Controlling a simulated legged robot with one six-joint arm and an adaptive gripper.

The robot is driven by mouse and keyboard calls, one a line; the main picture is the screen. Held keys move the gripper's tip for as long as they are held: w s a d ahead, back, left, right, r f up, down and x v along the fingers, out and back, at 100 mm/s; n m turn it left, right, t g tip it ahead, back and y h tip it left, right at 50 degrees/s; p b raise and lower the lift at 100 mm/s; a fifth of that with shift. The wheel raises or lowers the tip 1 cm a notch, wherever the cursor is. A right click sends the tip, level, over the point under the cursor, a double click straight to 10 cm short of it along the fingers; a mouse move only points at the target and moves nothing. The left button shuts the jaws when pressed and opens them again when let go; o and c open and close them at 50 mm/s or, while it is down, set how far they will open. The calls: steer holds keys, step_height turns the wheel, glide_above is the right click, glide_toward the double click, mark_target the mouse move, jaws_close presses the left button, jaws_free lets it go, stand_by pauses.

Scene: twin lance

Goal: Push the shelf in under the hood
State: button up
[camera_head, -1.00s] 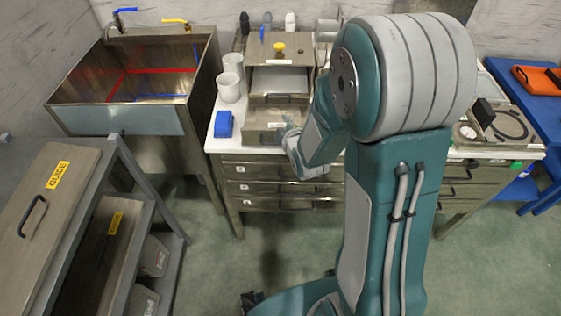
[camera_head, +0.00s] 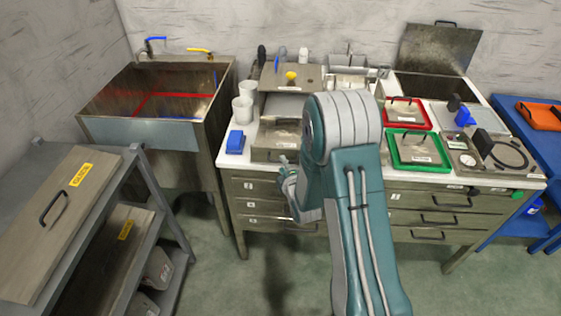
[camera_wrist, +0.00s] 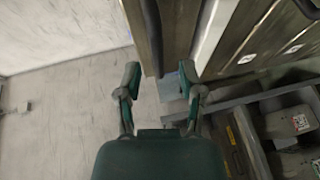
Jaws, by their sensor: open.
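The hood (camera_head: 290,78) is a grey metal housing with a yellow knob on top, at the back of the bench. Below its front edge a pale shelf-like surface (camera_head: 284,106) shows. A lower metal front (camera_head: 276,139) with a handle and a white label juts out toward the bench's front edge; I cannot tell whether it is part of the shelf. My gripper (camera_head: 285,172) is in front of the bench's left part, below this metal front, partly hidden by my arm. In the wrist view my gripper (camera_wrist: 160,76) has its two fingers spread with nothing held between them.
Two white cups (camera_head: 243,110) and a blue block (camera_head: 235,141) stand left of the hood. A sink (camera_head: 150,100) is further left. A grey rack (camera_head: 95,215) stands front left. Red (camera_head: 404,112) and green (camera_head: 417,150) trays lie to the right. The floor (camera_head: 490,275) is clear front right.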

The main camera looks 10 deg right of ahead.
steer(key=shift+w+a+f, duration=0.1)
steer(key=shift+w+f, duration=0.05)
steer(key=shift+w, duration=0.55)
steer(key=shift+w+f, duration=0.1)
steer(key=shift+w, duration=0.6)
jaws_close()
steer(key=shift+w, duration=0.1)
